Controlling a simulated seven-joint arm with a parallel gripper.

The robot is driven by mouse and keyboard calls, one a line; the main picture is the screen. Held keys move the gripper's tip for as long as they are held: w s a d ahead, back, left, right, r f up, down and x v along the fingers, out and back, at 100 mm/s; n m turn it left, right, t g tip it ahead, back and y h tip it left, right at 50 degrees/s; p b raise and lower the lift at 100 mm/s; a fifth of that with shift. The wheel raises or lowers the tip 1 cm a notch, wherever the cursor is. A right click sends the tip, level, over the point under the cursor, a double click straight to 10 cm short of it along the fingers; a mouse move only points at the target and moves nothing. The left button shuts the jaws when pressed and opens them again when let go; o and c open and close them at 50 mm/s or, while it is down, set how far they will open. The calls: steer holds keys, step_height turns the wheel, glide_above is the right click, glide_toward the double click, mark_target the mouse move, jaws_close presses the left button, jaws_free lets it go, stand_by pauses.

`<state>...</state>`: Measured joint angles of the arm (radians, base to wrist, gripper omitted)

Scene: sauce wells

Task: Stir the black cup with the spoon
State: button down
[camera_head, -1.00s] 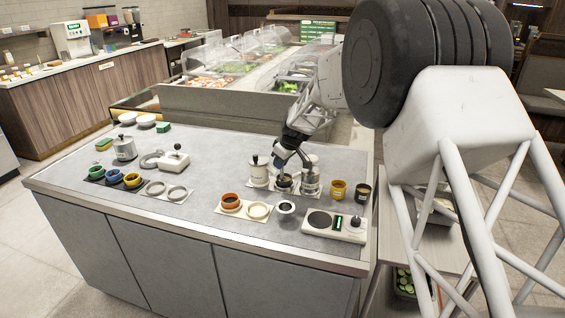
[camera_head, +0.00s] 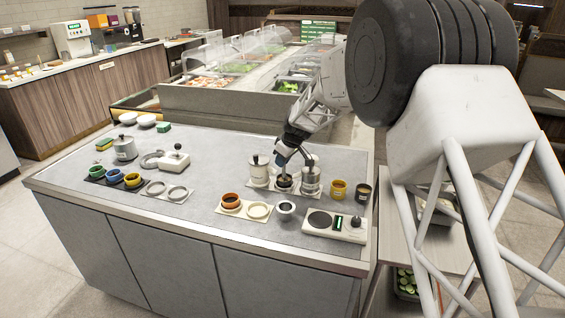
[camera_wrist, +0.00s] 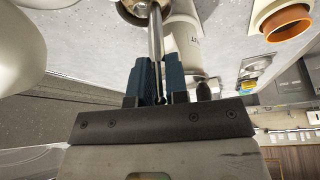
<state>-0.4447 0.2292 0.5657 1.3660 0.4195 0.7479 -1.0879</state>
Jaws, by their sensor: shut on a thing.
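My gripper (camera_head: 283,160) has blue fingers, which also show in the wrist view (camera_wrist: 158,82), shut on the thin metal handle of the spoon (camera_wrist: 156,35). Another black cup (camera_head: 363,195) with a light label stands apart, at the counter's right edge.

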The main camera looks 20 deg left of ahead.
steer(key=shift+r, duration=1.6)
